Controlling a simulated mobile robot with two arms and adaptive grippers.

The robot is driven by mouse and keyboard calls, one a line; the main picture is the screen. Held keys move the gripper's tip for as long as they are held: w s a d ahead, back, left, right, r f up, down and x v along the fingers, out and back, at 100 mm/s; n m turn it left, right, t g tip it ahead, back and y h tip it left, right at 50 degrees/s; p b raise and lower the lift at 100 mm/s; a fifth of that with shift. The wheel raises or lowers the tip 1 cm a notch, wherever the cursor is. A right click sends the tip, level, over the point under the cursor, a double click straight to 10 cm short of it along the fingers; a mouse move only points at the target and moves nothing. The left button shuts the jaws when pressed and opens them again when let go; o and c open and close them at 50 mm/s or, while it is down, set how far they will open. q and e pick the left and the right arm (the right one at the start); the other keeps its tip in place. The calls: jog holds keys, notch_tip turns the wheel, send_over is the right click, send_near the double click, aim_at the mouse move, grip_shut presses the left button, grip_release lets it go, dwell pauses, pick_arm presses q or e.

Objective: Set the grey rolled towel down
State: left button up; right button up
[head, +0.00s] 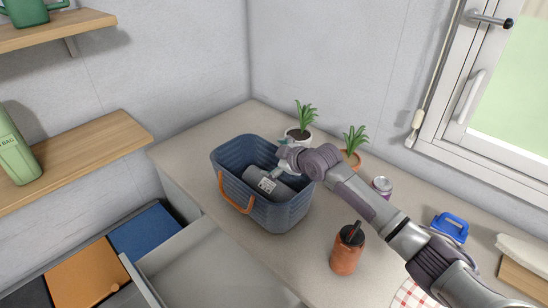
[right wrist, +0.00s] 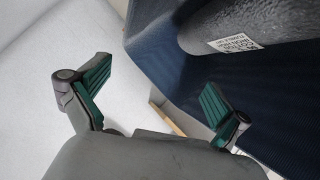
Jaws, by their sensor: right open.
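The grey rolled towel (head: 270,186), with a white label on its side, lies inside the blue basket (head: 283,217), which has an orange handle. The towel also shows at the top right of the right wrist view (right wrist: 268,22), resting against the dark blue basket wall. My right gripper (head: 278,163) is at the basket's back rim, beside the towel. In the right wrist view its green-padded fingers (right wrist: 156,82) are spread apart with nothing between them, and the towel is clear of them. My left gripper is not in view.
Two potted plants (head: 299,132) (head: 351,157), a purple can (head: 382,186), an orange bottle (head: 346,252) and a blue brush (head: 450,227) stand on the counter (head: 305,281). Shelves (head: 80,165) hang on the left wall.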

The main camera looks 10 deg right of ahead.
jog(key=shift+r, duration=0.1)
jog(key=shift+r, duration=0.3)
jog(key=b+v, duration=0.2)
jog(key=v, duration=1)
jog(key=shift+r, duration=0.15)
